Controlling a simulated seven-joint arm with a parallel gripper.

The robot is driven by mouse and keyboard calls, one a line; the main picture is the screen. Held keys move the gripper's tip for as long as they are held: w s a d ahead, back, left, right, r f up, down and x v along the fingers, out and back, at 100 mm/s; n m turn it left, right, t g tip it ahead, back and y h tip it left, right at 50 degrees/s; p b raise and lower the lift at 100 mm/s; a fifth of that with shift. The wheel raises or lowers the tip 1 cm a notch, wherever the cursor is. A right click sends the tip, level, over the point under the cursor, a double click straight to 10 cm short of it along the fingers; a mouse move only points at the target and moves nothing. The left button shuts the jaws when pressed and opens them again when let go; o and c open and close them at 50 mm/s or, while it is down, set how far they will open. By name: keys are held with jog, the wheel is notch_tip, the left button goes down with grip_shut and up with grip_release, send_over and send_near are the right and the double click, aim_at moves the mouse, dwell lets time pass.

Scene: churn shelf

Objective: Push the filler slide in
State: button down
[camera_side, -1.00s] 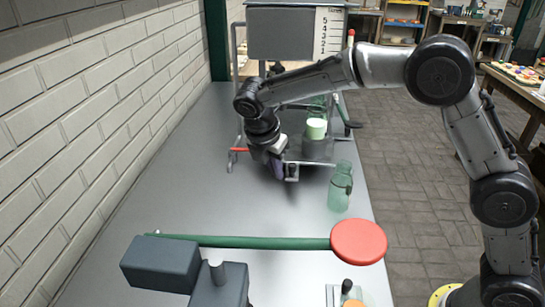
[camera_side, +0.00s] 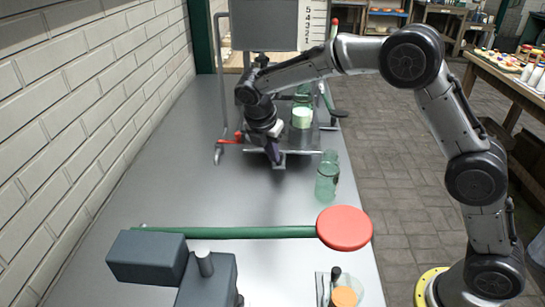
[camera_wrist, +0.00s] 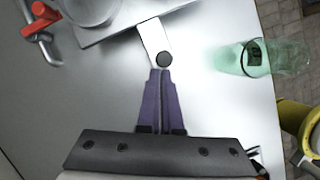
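The filler slide shows in the wrist view as a flat metal plate (camera_wrist: 118,22) with a pale tab (camera_wrist: 154,38) ending in a dark round knob (camera_wrist: 164,60). In the side view the slide (camera_side: 308,152) is at the foot of the filler frame, its tab pointing toward the camera. My gripper (camera_wrist: 160,71) has its purple fingers shut together, with nothing between them. The fingertips are right at the knob; whether they touch it I cannot tell. In the side view my gripper (camera_side: 275,163) is low over the bench at the tab, which it partly hides.
A clear green bottle (camera_side: 327,178) stands right of the slide; it also shows in the wrist view (camera_wrist: 264,57). A bottle with pale contents (camera_side: 302,118) is at the filler. A red-handled lever (camera_side: 231,139) is left. A green bar with red disc (camera_side: 344,228) lies nearer the camera.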

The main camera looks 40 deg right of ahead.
jog(key=w+d, duration=0.9)
jog(key=shift+w+d, duration=0.1)
jog(key=shift+d, duration=0.15)
